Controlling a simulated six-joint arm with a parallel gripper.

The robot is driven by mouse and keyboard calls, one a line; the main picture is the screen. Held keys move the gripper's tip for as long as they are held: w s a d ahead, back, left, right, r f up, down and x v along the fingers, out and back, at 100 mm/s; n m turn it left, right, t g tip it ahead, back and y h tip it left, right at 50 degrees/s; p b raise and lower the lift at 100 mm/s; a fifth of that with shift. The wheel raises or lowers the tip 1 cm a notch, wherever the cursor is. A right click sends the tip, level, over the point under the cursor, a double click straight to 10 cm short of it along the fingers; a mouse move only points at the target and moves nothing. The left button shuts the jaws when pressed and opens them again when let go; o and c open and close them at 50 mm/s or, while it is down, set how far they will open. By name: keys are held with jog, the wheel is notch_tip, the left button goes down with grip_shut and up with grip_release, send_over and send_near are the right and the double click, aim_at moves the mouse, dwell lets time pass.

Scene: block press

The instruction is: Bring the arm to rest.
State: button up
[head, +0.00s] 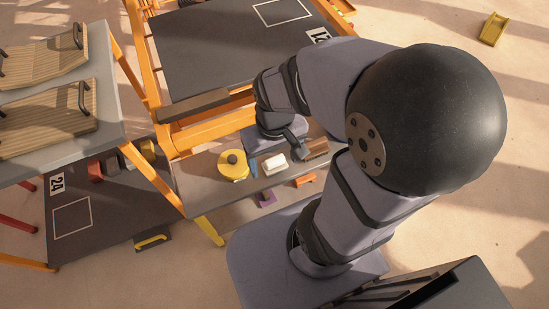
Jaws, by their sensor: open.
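My arm fills the middle and right of the head view, with its large dark rounded joint nearest the camera. It bends over to the left and down to my gripper (299,148), a small dark shape low over the grey shelf (192,182). The gripper is open. A brown block (317,148) shows just right of the gripper and a white block (274,163) just left of it. I cannot tell whether the jaws touch either one. No thing is visibly held. The fingertips are small and partly hidden.
A yellow round piece (233,165) sits on the shelf. An orange-framed press table (195,60) stands behind. Left is a grey table (112,100) with slatted wooden boards (45,128). A dark box (455,290) is at lower right. Open floor lies to the right.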

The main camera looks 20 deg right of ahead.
notch_tip(320, 180, up, 12)
jog(key=p, duration=1.1)
jog(key=shift+f, duration=0.25)
